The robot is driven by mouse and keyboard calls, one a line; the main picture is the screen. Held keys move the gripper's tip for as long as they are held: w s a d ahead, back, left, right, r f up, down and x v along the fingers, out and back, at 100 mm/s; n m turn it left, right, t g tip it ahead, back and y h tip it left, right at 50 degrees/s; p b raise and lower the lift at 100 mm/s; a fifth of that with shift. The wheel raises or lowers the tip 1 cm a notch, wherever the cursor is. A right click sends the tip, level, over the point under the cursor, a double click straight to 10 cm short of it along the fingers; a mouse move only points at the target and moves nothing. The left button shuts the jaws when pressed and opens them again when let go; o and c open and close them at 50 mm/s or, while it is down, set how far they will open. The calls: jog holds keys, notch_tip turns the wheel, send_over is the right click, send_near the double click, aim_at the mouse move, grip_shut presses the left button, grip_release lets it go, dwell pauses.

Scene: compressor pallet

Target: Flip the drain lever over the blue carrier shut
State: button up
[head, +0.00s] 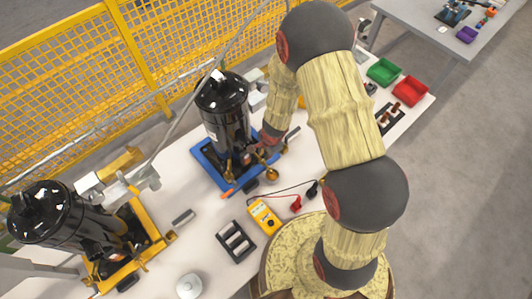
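The blue carrier (204,174) lies on the white table and bears an upright black compressor (222,105). Small brass-coloured fittings (271,174) show at the compressor's front right, over the carrier's near side. The drain lever cannot be told apart for sure among these small parts, and neither can its position. A small orange piece (227,193) sits at the carrier's front edge. My gripper (262,152) is low at the compressor's right side, close to the brass fittings. Its fingers are small and partly dark against the parts, so contact and opening cannot be made out.
A second black compressor (62,215) stands in a yellow carrier (152,247) at left. A yellow meter (264,216) with leads and a black tray (235,242) lie in front. Green (383,71) and red (410,91) bins stand at right. A yellow fence (70,80) runs behind.

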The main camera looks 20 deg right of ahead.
grip_shut()
jog(key=shift+w+n, duration=0.1)
jog(key=shift+n, duration=0.6)
jog(key=o, duration=0.5)
grip_release()
jog(key=shift+r, duration=0.15)
notch_tip(320, 180, up, 12)
jog(key=s+d, duration=0.1)
jog(key=s, duration=0.1)
jog(key=shift+f, duration=0.25)
dwell(0.4)
